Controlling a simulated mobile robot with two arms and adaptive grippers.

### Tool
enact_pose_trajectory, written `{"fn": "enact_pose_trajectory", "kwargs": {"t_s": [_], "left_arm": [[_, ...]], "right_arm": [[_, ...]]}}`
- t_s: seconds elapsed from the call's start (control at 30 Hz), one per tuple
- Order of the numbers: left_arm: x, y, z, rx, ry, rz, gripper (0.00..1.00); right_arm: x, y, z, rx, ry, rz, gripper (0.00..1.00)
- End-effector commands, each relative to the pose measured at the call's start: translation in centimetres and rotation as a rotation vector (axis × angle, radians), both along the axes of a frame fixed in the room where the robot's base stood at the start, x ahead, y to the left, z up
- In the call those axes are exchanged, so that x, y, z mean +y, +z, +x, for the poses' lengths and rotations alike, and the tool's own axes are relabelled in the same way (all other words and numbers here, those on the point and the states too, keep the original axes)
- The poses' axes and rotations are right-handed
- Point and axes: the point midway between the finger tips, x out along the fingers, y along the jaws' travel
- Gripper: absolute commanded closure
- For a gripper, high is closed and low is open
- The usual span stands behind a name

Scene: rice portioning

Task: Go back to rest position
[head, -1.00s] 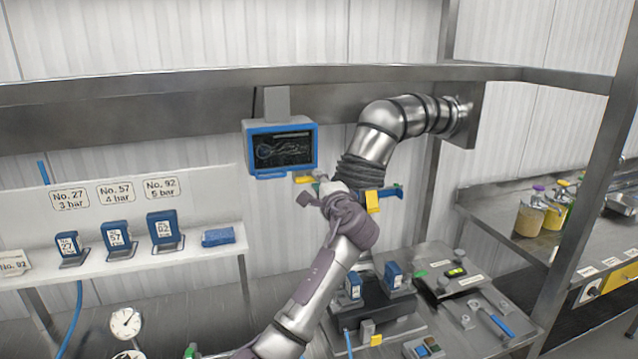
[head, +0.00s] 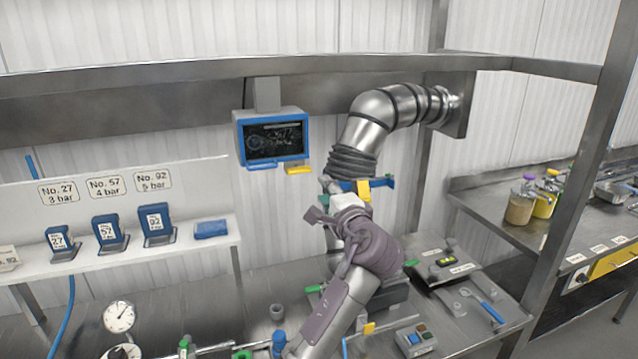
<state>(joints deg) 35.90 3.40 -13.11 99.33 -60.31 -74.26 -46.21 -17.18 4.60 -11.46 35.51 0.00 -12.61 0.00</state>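My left arm rises from the bottom middle, and its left gripper (head: 326,200) is in front of the wall, just below the blue-handled part of the steel pipe (head: 372,125). The fingers are small and partly hidden by the purple wrist, so I cannot tell whether they are open or shut. I see no held object clearly. The blue lever (head: 382,182) with yellow tags shows just behind the gripper; whether they touch is unclear. My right gripper is not in view.
A blue-framed screen (head: 272,138) hangs left of the pipe. A white shelf (head: 120,262) holds blue numbered units and a blue sponge (head: 211,229). Gauges (head: 119,317) and a button box (head: 414,338) are on the bench. A steel post (head: 572,190) stands at right, with jars (head: 520,208) beyond.

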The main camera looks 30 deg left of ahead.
Motion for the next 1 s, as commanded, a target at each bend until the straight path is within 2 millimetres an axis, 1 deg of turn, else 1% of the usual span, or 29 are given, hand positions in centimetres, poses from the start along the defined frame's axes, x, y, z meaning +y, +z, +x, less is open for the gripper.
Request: {"fn": "enact_pose_trajectory", "kwargs": {"t_s": [0.03,0.1,0.2,0.67,0.73,0.77,0.87,0.97,1.0], "left_arm": [[-0.5,-0.1,-0.4,0.001,-0.002,-0.001,0.65],[-0.9,0.0,-0.7,0.001,-0.001,0.001,0.65],[-1.1,0.0,-0.9,0.001,0.0,0.001,0.65],[-1.1,0.0,-0.9,0.001,0.0,0.001,0.65],[-1.1,-0.5,-1.0,0.004,-0.004,-0.01,0.65],[-1.1,-1.1,-1.2,0.007,-0.007,-0.022,0.65],[-1.2,-4.7,-2.1,0.027,-0.033,-0.107,0.65],[-1.6,-10.7,-4.3,0.062,-0.067,-0.264,0.65],[-1.9,-13.4,-5.6,0.078,-0.079,-0.343,0.65]], "right_arm": [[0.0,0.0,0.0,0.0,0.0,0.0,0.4],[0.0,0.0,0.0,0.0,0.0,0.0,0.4],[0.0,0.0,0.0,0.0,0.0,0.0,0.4],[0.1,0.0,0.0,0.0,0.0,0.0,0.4],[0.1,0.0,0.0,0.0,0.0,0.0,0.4],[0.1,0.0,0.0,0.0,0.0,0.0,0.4],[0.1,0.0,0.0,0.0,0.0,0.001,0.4],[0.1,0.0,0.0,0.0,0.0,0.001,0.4],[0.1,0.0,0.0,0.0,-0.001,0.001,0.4]]}}
